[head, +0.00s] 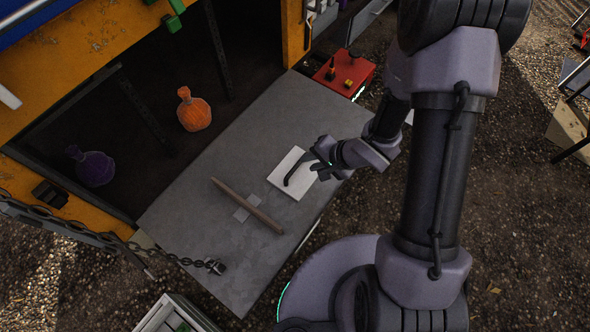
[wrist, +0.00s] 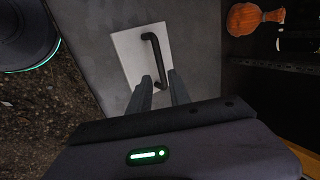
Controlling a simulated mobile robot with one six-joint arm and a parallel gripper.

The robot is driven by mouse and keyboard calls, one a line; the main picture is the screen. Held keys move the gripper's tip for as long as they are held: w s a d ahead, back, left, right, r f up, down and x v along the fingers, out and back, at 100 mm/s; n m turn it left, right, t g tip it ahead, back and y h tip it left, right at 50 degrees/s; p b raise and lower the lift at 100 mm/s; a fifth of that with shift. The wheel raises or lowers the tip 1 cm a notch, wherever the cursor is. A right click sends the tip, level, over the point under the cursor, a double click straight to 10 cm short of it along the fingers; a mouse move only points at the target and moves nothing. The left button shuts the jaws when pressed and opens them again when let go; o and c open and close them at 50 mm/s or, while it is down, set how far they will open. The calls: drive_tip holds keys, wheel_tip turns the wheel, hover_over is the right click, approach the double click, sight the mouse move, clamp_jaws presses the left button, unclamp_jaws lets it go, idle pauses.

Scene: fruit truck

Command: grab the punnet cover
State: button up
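The punnet cover, a white square plate (head: 278,177) with a black bar handle (head: 292,174), lies flat on the grey tailgate. In the wrist view the plate (wrist: 130,58) is ahead of my fingers, and the handle (wrist: 154,48) rises from it. My gripper (head: 316,163) is over the right side of the plate in the head view. In the wrist view my gripper (wrist: 159,79) is open, with a gap between its two fingers, and the handle's near end is close to the tips. I cannot tell whether they touch.
A brown rod (head: 247,206) lies across the grey tailgate (head: 190,225), left of the plate. A red box (head: 345,73) is beyond the tailgate. A chain (head: 120,243) hangs at the lower left.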

sight(299, 164)
drive_tip(key=x, duration=0.3)
drive_tip(key=shift+s+b, duration=0.15)
drive_tip(key=shift+b, duration=0.25)
drive_tip(key=shift+w+d+f+b, duration=0.15)
drive_tip(key=shift+w+f+b, duration=0.15)
drive_tip(key=shift+w+f, duration=0.15)
drive_tip(key=b+x, duration=0.3)
drive_tip(key=x, duration=0.2)
drive_tip(key=shift+a, duration=0.2)
drive_tip(key=shift+r, duration=0.2)
clamp_jaws()
